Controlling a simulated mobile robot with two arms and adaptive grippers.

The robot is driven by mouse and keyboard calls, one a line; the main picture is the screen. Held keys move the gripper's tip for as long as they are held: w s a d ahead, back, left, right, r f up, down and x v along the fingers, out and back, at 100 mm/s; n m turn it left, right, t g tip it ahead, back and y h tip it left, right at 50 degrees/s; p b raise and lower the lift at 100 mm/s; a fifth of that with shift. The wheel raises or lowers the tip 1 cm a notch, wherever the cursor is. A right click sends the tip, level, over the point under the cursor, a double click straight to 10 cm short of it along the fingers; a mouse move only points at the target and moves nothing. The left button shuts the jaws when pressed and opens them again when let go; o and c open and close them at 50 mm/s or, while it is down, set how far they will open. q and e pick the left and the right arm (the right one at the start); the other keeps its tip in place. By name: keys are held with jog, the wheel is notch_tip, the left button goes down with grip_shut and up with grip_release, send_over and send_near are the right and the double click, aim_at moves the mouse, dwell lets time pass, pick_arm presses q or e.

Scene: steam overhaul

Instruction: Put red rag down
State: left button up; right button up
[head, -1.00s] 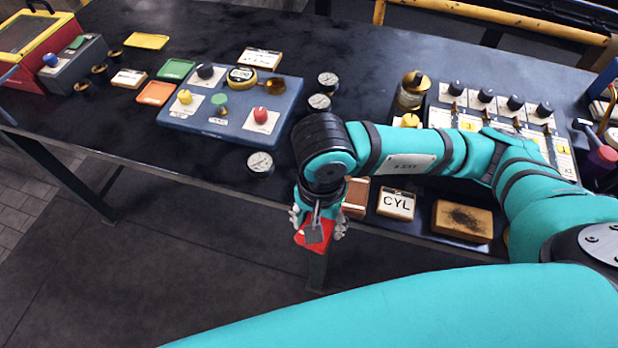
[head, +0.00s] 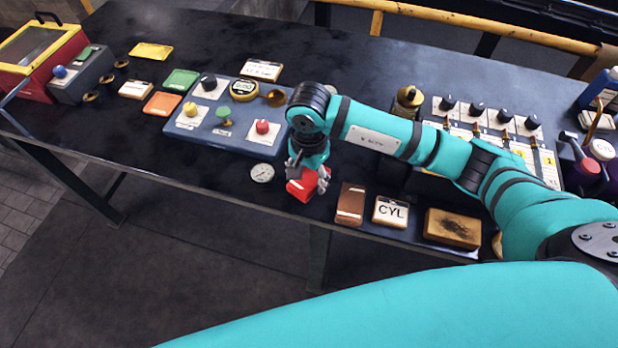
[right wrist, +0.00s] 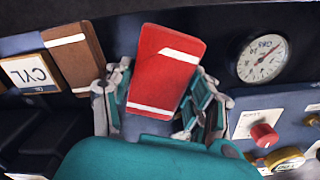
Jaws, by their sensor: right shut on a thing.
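The red rag (head: 301,189) is a flat red block-like piece, with white stripes across it in the right wrist view (right wrist: 166,72). My right gripper (head: 308,183) is shut on it, with one finger on each side in the right wrist view (right wrist: 160,108). The rag is at the front edge of the dark bench (head: 225,172), between the gauge and the brown block. I cannot tell whether it touches the bench top. My left gripper is not in view.
A round gauge (head: 262,173) lies just left of the rag. A brown block (head: 350,204), a CYL plate (head: 390,211) and a sooty tan block (head: 453,228) line the front edge to the right. A blue panel with knobs (head: 235,134) lies behind the gauge.

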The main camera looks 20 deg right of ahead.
aim_at(309, 185)
jog(key=shift+w, duration=0.2)
notch_tip(309, 185, down, 3)
jog(key=shift+s+p, duration=0.1)
jog(key=shift+p, duration=0.75)
jog(key=shift+f, duration=0.25)
jog(key=shift+f, duration=0.15)
jog(key=o, duration=0.7)
jog(key=shift+f+b, duration=0.1)
jog(key=shift+b, duration=0.2)
jog(key=o, duration=0.4)
jog(key=shift+o, duration=0.2)
